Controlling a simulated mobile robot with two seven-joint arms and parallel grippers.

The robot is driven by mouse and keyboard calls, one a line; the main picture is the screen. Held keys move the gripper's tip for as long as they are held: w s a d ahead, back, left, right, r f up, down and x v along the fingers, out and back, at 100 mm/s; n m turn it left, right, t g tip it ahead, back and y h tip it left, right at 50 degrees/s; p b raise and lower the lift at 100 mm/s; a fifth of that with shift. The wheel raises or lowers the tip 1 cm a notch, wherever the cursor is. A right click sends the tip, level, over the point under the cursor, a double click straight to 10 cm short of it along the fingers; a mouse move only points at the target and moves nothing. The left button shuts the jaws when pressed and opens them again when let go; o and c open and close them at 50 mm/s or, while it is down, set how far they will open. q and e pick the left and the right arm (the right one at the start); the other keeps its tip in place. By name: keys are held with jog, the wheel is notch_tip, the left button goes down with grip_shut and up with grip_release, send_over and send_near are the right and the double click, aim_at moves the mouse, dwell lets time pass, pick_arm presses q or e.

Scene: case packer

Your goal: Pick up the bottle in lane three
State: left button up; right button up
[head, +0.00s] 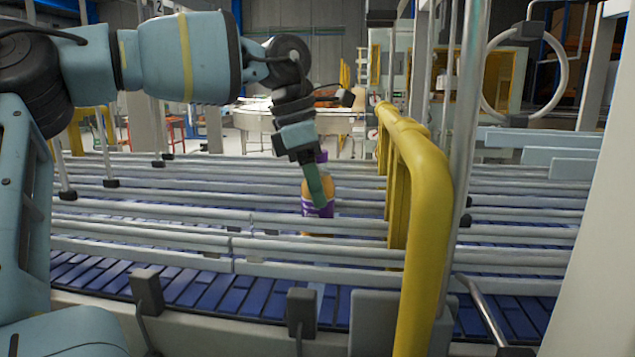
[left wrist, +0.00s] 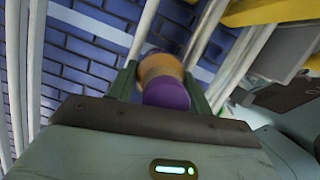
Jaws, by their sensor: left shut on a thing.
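The bottle (head: 322,190) is amber with a purple cap and a purple label band, and stands roughly upright between the lane rails of the conveyor. My left gripper (head: 318,190) comes down on it from above and is shut on it; one green finger crosses its front in the head view. In the left wrist view the bottle (left wrist: 166,90) sits between both green fingers (left wrist: 160,85), purple cap toward the camera. The bottle's lower end is partly hidden behind a rail, so I cannot tell whether it touches the belt. My right gripper is not in view.
Grey guide rails (head: 150,235) run along the blue conveyor belt (head: 200,288) in several lanes. A thick yellow guard rail (head: 428,190) stands just right of the bottle, with grey posts beside it. Tables and machines stand in the background.

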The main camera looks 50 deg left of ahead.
pick_arm(q)
jog(key=o, duration=1.2)
jog(key=shift+d, duration=0.1)
jog(key=shift+r, duration=0.15)
jog(key=v, duration=0.7)
jog(key=shift+r, duration=0.25)
